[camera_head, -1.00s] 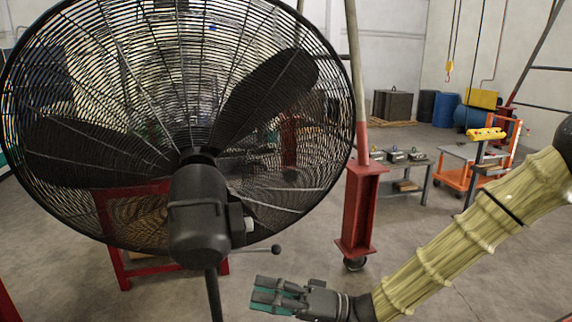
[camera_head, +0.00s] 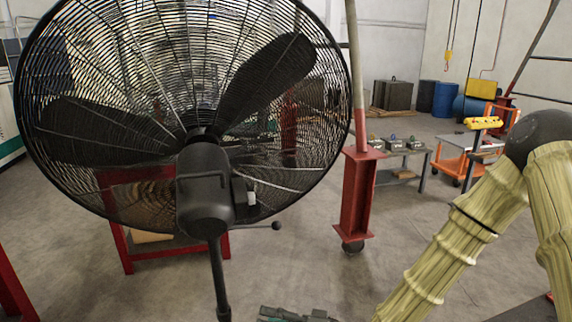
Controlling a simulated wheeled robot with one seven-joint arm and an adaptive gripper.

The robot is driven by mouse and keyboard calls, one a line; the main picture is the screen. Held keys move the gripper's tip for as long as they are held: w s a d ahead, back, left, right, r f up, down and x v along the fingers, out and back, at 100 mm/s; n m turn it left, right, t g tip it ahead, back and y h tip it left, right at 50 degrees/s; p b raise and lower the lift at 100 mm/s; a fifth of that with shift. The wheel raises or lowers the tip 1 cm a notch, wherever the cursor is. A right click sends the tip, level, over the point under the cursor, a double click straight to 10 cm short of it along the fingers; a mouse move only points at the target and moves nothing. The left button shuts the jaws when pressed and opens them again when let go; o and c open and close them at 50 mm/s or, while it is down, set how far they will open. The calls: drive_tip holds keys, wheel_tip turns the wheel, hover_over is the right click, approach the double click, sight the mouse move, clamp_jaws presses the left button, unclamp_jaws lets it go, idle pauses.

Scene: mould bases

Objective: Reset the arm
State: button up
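My arm, in a ribbed yellowish sleeve, comes down from the right side of the picture to the bottom edge. A large black pedestal fan (camera_head: 205,195) stands close in front, left of my gripper.
A red steel post (camera_head: 358,205) stands behind the fan's right edge. A grey bench (camera_head: 425,165) holds several small mould bases. An orange cart (camera_head: 455,168), a blue barrel (camera_head: 443,99) and a dark crate (camera_head: 392,95) are farther back. Bare floor lies between gripper and bench.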

drive_tip(key=s+d+f+m+h+b, duration=0.1)
drive_tip(key=s+d+f+h, duration=0.25)
drive_tip(key=f, duration=0.55)
drive_tip(key=s+d+f+g+h, duration=0.1)
drive_tip(key=s+d+f+h, duration=0.2)
drive_tip(key=f, duration=0.5)
drive_tip(key=s+d+f+m+h+b, duration=0.1)
drive_tip(key=s+d+f+h, duration=0.2)
drive_tip(key=f, duration=0.6)
drive_tip(key=s+d+f+g+h+b, duration=0.1)
drive_tip(key=s+d+f+g+h, duration=0.1)
drive_tip(key=s+d+f, duration=0.3)
drive_tip(key=s+d+f+g+h, duration=0.2)
drive_tip(key=s+d+f+h, duration=0.2)
drive_tip(key=s+d, duration=0.7)
drive_tip(key=shift+s+f+n+g+b, duration=0.3)
drive_tip(key=shift+s+f+g+b, duration=0.15)
drive_tip(key=shift+s, duration=0.2)
